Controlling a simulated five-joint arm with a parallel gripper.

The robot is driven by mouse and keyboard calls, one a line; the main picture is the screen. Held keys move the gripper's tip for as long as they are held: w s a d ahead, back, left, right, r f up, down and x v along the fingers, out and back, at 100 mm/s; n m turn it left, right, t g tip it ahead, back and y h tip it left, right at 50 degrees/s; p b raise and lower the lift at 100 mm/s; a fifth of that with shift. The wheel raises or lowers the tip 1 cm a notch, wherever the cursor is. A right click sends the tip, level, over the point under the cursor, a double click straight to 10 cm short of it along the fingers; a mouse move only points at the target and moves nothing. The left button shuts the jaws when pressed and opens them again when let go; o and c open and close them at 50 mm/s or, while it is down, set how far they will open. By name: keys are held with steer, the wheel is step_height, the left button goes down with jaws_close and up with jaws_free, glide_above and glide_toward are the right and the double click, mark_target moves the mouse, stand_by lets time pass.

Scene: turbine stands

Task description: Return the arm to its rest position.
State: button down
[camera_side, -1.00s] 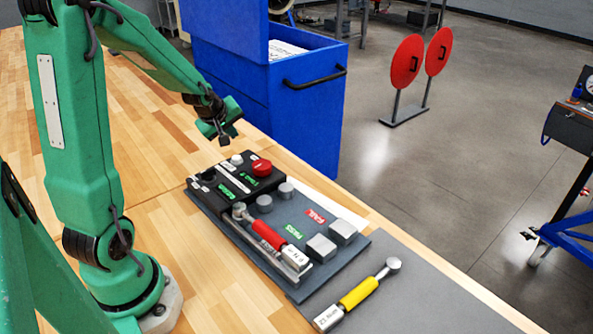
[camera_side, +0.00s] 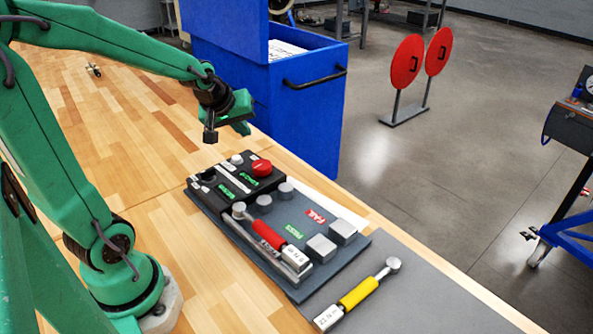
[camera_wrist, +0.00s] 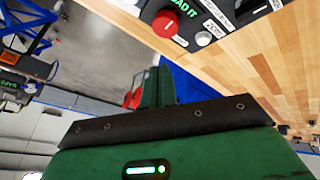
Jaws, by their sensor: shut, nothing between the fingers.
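My green arm reaches over the wooden table from the left in the side view. My gripper (camera_side: 211,136) is shut and empty, in the air above and behind the black control box. In the wrist view the green gripper body fills the lower middle, and the fingers (camera_wrist: 155,90) point away from the camera. The control box (camera_side: 222,188) has a red button (camera_side: 262,168) and a white knob; the red button also shows at the top of the wrist view (camera_wrist: 165,23). My gripper touches nothing that I can see.
A grey board (camera_side: 290,284) holds a red-handled wrench (camera_side: 268,239) and grey blocks. A yellow-handled wrench (camera_side: 358,293) lies on a grey mat (camera_side: 420,285). A blue cabinet (camera_side: 310,120) stands just beyond the table edge. The wooden table (camera_side: 130,120) behind is largely clear.

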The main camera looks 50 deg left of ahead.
steer(key=s+d+r+m+h, duration=0.2)
steer(key=s+d+r+m, duration=0.3)
steer(key=s+d+m, duration=0.5)
steer(key=s+d, duration=0.3)
steer(key=shift+d+m+g, duration=0.35)
steer(key=shift+m+g, duration=0.05)
